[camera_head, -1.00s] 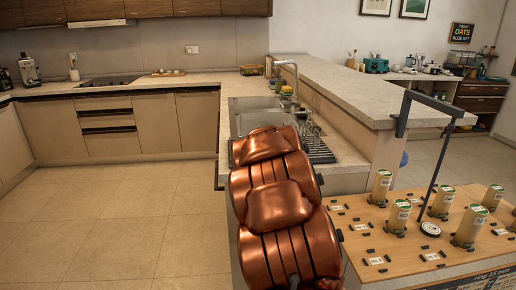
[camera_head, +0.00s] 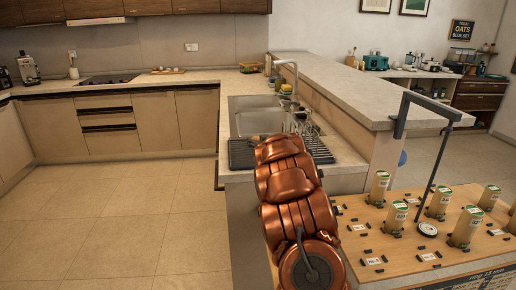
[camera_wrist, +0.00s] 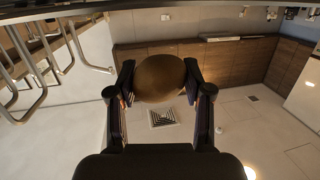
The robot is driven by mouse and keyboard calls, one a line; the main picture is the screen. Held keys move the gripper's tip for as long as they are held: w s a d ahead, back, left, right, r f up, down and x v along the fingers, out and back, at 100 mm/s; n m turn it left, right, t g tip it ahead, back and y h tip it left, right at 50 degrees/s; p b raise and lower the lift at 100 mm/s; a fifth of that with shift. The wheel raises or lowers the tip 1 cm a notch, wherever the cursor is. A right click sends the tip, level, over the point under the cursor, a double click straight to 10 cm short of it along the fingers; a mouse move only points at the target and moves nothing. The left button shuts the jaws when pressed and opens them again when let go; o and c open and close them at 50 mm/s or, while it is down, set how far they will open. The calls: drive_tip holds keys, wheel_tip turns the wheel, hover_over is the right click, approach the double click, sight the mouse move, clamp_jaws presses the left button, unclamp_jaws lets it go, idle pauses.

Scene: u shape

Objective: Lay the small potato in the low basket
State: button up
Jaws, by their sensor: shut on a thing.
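My gripper (camera_wrist: 160,70) shows in the wrist view with a finger on each side of a brown, rounded thing, the potato (camera_wrist: 160,82). It is shut on the potato and holds it up in the air, clear of any surface. In the head view my copper arm hides the gripper and the potato. A small, low, basket-like thing (camera_head: 250,67) stands at the far end of the counter, left of the tap. It is too small to tell for sure whether it is the low basket.
The sink (camera_head: 258,120) and a dark drying rack (camera_head: 242,154) are set in the counter beside my arm. A raised bar top (camera_head: 350,85) runs along its right. A wooden board with several cylinders (camera_head: 400,235) stands at right front. The tiled floor at left is clear.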

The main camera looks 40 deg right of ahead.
drive_tip(key=shift+w+d+f, duration=0.15)
drive_tip(key=shift+w+d, duration=0.05)
drive_tip(key=shift+d, duration=0.1)
drive_tip(key=shift+f, duration=1.65)
drive_tip(key=shift+f, duration=0.15)
drive_tip(key=o, duration=1.3)
drive_tip(key=shift+r, duration=0.2)
drive_tip(key=b+v, duration=0.1)
drive_tip(key=v, duration=1.1)
drive_tip(key=shift+f, duration=0.15)
